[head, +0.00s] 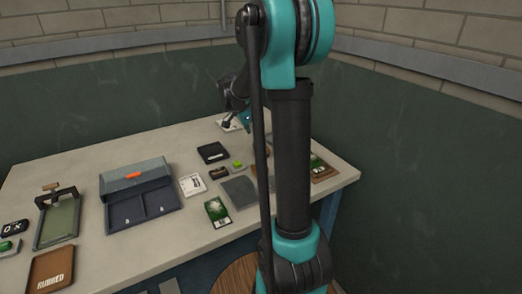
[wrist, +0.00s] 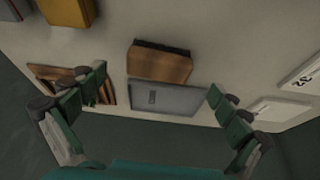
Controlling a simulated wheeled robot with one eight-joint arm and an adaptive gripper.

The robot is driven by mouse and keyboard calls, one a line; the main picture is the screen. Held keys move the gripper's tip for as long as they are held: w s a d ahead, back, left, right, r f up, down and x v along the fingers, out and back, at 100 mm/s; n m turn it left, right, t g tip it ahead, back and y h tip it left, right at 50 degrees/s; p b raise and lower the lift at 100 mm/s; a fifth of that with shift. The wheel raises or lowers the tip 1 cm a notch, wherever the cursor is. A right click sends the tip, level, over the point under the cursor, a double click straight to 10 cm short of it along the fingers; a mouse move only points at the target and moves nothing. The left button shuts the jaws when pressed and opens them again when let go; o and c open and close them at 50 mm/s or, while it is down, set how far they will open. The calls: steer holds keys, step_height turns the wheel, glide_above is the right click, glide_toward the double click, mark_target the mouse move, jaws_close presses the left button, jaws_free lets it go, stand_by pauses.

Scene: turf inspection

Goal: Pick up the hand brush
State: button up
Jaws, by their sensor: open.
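The hand brush (wrist: 160,62) appears to be the wooden block with a dark edge of bristles in the wrist view, lying on the pale table above a grey plate (wrist: 165,103). In the head view my arm hides most of that area; a brown patch (head: 262,146) beside the arm may be part of it. My gripper (wrist: 160,96) is open in the wrist view, with its green fingers spread to the left and right of the plate and below the brush. Nothing is between the fingers that they touch, as far as I can see.
A wooden board with a green card (head: 325,169) lies at the table's right. A black tray (head: 213,152), a white card (head: 192,185) and a green card (head: 217,211) lie left of my arm. A grey two-part box (head: 142,205) stands farther left. A yellow object (wrist: 68,10) shows in the wrist view.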

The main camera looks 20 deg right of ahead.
steer(key=shift+d+x, duration=0.15)
steer(key=shift+x, duration=1.05)
steer(key=shift+d+x, duration=0.15)
steer(key=shift+x, duration=1)
steer(key=shift+r, duration=0.15)
steer(key=shift+c, duration=0.6)
steer(key=c, duration=1.1)
step_height(320, 180, up, 20)
